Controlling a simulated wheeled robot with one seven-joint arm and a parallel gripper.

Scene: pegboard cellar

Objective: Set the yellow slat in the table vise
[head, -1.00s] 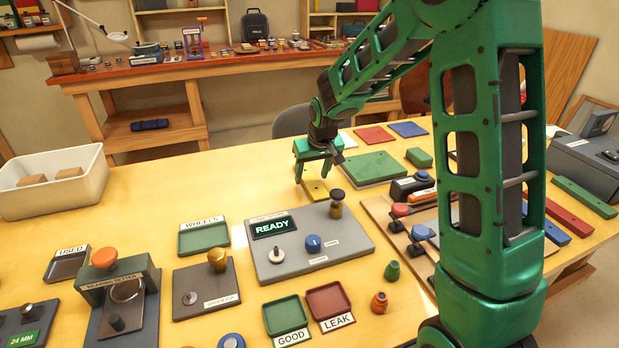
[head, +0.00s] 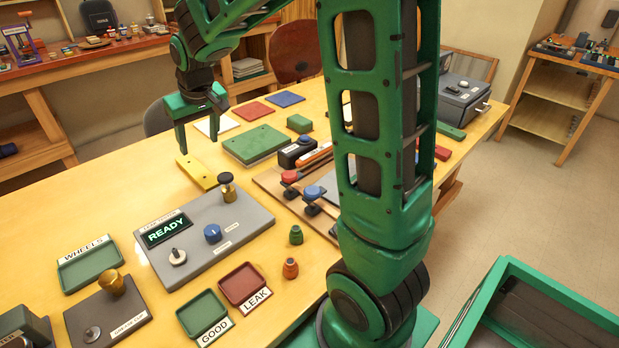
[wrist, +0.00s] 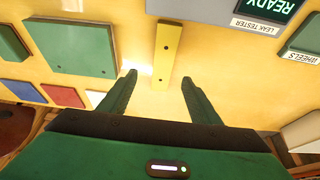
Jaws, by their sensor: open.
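The yellow slat (head: 197,173) lies flat on the table behind the leak tester. It also shows in the wrist view (wrist: 168,52), a narrow bar with two dark holes, lying lengthwise ahead of the fingers. My gripper (head: 203,132) is open and empty, above the table at the slat's far end. In the wrist view the two green fingertips (wrist: 159,78) are spread wider than the slat, with nothing held between them. I cannot make out the table vise for sure; a grey-blue box with a handle (head: 463,98) stands at the table's right end.
The grey leak tester (head: 225,228) with its READY screen lies in front of the slat. A green plate (head: 255,145) and red and blue plates lie right of it. A wooden board with red and blue knobs (head: 268,182) is further right. Bare table lies left of the slat.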

